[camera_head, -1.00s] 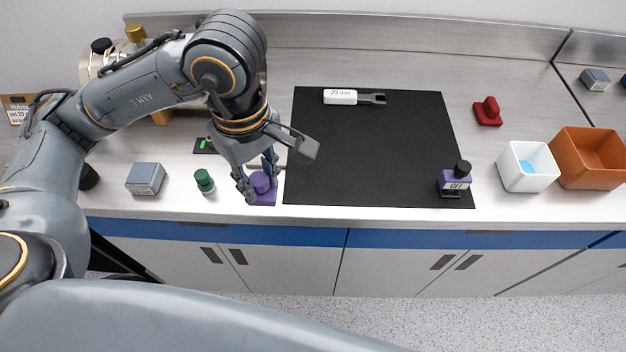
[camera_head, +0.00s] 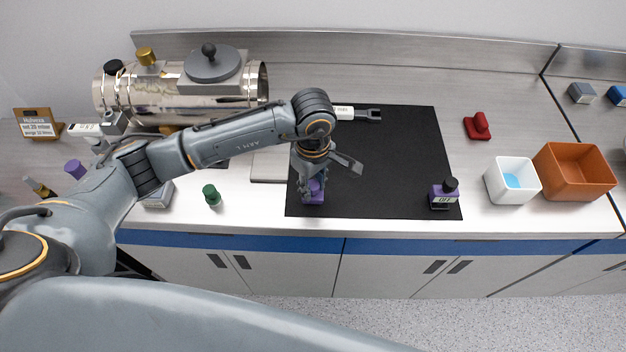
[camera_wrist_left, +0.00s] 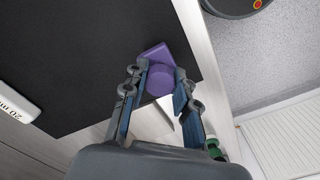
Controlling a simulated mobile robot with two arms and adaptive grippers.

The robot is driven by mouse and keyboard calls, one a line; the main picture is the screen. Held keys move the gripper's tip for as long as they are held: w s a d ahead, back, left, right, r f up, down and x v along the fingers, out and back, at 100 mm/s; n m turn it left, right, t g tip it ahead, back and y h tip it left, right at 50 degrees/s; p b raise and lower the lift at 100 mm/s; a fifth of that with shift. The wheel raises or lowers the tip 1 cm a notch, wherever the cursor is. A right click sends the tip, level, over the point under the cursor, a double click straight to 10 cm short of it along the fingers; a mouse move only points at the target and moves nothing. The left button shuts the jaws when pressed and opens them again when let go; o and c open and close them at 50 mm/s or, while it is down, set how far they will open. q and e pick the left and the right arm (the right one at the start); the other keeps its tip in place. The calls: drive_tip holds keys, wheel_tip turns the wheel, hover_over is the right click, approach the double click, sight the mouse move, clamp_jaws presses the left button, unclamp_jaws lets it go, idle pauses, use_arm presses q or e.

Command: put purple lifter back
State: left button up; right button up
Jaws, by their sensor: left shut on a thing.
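The purple lifter (camera_head: 316,186) is in my left gripper (camera_head: 312,191), over the left front part of the black mat (camera_head: 390,165). I cannot tell whether it touches the mat. In the left wrist view the lifter (camera_wrist_left: 155,52) shows a flat, square-cornered base and a round knob, between the fingertips of my left gripper (camera_wrist_left: 163,78). The fingers are shut on it and partly hide it in the head view. My right gripper is not in view.
A purple block marked OFF with a black knob (camera_head: 445,195) stands at the mat's right front. A white-handled tool (camera_head: 358,114) lies at its back. A green knobbed piece (camera_head: 211,195) stands left. A metal chamber (camera_head: 180,92) is behind. White (camera_head: 505,192) and orange bins (camera_head: 570,185) stand right.

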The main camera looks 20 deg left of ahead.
use_arm(q)
drive_tip(key=shift+f, duration=0.35)
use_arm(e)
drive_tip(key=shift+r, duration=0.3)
use_arm(q)
drive_tip(key=shift+f, duration=0.15)
drive_tip(key=o, duration=1)
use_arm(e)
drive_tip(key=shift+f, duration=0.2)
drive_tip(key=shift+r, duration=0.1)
